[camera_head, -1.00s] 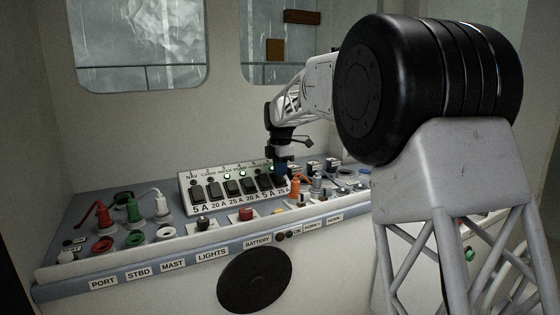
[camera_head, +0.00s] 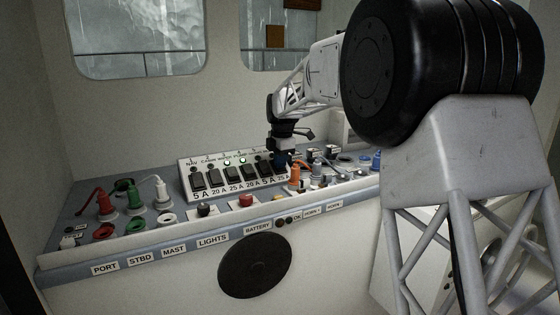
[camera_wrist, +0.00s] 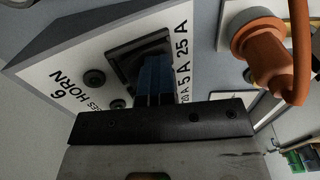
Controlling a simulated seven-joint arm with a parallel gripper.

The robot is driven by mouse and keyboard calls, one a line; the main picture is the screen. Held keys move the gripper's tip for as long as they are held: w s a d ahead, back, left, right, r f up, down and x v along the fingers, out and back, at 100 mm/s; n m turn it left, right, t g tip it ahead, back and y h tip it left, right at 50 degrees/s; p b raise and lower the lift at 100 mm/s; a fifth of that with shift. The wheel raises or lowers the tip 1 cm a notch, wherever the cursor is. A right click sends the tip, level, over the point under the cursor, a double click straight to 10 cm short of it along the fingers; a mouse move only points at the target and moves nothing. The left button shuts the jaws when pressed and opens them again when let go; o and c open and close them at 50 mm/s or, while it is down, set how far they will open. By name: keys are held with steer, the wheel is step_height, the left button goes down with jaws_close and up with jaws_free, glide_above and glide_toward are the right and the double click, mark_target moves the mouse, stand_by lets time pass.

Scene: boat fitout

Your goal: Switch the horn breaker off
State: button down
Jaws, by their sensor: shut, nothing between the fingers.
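The breaker panel (camera_head: 184,178) is a sloped white box on the console with a row of black rocker switches. The horn breaker (camera_wrist: 122,62), marked 6 HORN, is at its right end, a black rocker in a dark frame. My gripper (camera_wrist: 155,84) is shut and empty, its blue fingertips over the rocker and seemingly touching it; they hide part of it, so its position is unclear. The round indicator (camera_wrist: 94,77) beside the HORN label looks dark. In the head view, my gripper (camera_head: 281,162) covers the horn breaker's end of the panel.
An orange plug (camera_wrist: 262,45) with a cable stands close right of the panel; it also shows in the head view (camera_head: 294,177). Red, green and white plugs (camera_head: 133,197) stand at left. A red button (camera_head: 246,201) sits in front. Windows are behind.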

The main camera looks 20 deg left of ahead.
steer(key=shift+w+a+f, duration=0.1)
steer(key=shift+w+a, duration=0.1)
steer(key=shift+w+a+r, duration=0.2)
steer(key=shift+w+a, duration=0.15)
steer(key=shift+a, duration=0.05)
stand_by(0.5)
steer(key=shift+r, duration=0.1)
steer(key=shift+a+r, duration=0.1)
steer(key=shift+r, duration=0.25)
step_height(320, 180, up, 14)
steer(key=shift+d+f, duration=0.2)
stand_by(0.6)
